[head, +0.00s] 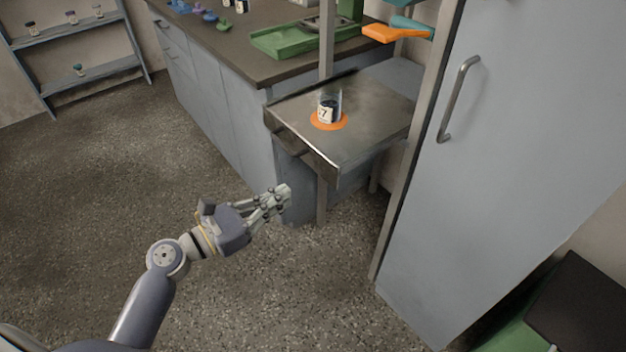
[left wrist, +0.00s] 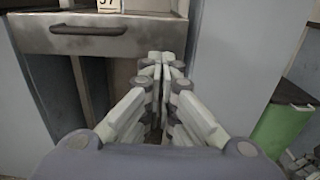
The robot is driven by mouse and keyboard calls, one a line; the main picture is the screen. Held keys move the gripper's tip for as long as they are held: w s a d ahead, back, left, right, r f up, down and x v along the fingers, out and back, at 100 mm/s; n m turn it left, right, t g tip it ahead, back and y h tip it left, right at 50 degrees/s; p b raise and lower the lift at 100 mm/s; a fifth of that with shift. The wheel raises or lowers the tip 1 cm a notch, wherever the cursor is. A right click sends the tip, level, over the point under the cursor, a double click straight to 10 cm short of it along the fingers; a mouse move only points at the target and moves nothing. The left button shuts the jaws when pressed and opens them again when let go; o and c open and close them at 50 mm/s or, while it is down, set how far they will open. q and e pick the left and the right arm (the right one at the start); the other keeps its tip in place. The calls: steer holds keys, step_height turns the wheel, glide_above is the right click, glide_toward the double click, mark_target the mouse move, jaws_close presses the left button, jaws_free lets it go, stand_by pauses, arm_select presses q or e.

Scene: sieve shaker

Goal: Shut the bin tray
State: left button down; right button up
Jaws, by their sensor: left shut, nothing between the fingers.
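The bin tray appears to be the grey metal tray (head: 375,124), which juts out between the counter and the tall cabinet. A jar with a white numbered label (head: 328,108) stands upright on an orange disc (head: 315,124) on its top. In the left wrist view the tray's front (left wrist: 150,37) has a dark handle (left wrist: 88,30), and the jar's label (left wrist: 109,4) shows at the top edge. My left gripper (head: 284,193) is shut and empty. It is in front of and below the tray front, apart from it in the head view.
A tall grey cabinet (head: 530,130) with a bar handle stands right of the tray. A counter (head: 222,52) with a green tray (head: 290,41) is behind left. A green bin with a dark lid (head: 583,305) is at lower right. The floor at left is clear.

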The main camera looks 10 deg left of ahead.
mark_target(324, 173)
arm_select(q)
steer(key=x, duration=0.8)
steer(key=shift+w+d, duration=0.35)
steer(key=shift+w, duration=0.2)
arm_select(e)
steer(key=shift+w+a+r, duration=0.1)
arm_select(q)
steer(key=shift+w+d, duration=0.1)
steer(key=shift+d, duration=0.05)
steer(key=p+x, duration=0.1)
steer(key=x, duration=0.2)
steer(key=shift+w+d+r, duration=0.15)
steer(key=shift+d, duration=0.05)
steer(key=x, duration=0.6)
steer(key=shift+w, duration=0.15)
arm_select(e)
step_height(324, 173, down, 5)
steer(key=s, duration=0.2)
arm_select(q)
steer(key=shift+b+x, duration=0.95)
steer(key=shift+x, duration=4.25)
arm_select(e)
step_height(324, 173, up, 7)
steer(key=w, duration=0.2)
steer(key=shift+r, duration=0.2)
